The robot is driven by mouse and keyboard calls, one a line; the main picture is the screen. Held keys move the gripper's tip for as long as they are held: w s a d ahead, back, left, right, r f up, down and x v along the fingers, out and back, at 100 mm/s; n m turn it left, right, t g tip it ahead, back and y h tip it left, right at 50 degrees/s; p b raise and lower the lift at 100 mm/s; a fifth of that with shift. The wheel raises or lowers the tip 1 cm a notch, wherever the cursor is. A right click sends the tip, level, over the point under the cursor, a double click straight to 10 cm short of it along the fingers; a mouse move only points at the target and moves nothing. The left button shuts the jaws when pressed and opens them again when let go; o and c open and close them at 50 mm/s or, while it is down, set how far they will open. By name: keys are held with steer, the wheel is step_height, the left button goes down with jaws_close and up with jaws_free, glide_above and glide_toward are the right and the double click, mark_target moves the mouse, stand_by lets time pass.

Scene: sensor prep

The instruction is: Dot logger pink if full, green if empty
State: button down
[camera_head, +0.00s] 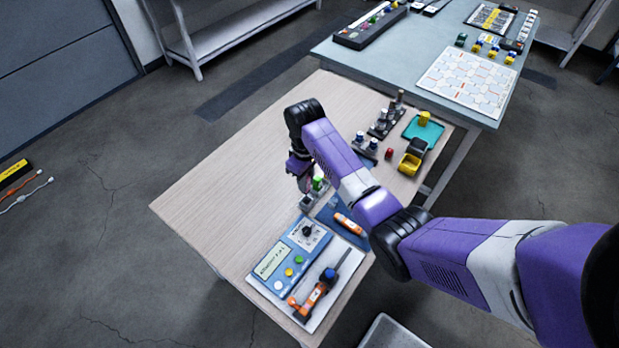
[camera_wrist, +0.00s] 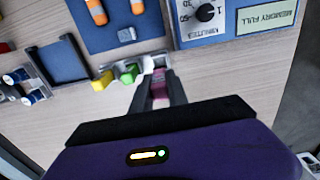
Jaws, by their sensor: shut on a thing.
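My gripper (camera_wrist: 160,88) is shut on a pink marker (camera_wrist: 159,82), between its fingers in the wrist view. The marker is at a grey holder; I cannot tell whether it is still seated or raised. A green marker (camera_wrist: 130,72) and a yellow marker (camera_wrist: 101,81) stand beside it. In the head view, my gripper (camera_head: 304,182) is low over the table by the green marker (camera_head: 318,183). The blue panel (camera_wrist: 222,40) has a knob and a display (camera_wrist: 266,17) reading "MEMORY FULL". A small grey block (camera_wrist: 127,35) lies on the blue mat (camera_wrist: 112,40).
Orange-and-white cylinders (camera_wrist: 96,12) lie on the mat. The table's left part (camera_head: 230,180) is clear.

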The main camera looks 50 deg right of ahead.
steer(key=shift+f, duration=1)
step_height(320, 180, down, 2)
steer(key=b, duration=0.2)
steer(key=shift+b, duration=0.35)
steer(key=shift+r+p, duration=0.1)
steer(key=shift+p, duration=0.5)
steer(key=shift+f+b, duration=0.8)
steer(key=shift+f, duration=0.7)
stand_by(0.9)
steer(key=c, duration=1)
jaws_free()
steer(key=shift+o, duration=0.2)
steer(key=shift+r+p, duration=0.7)
steer(key=shift+p, duration=0.1)
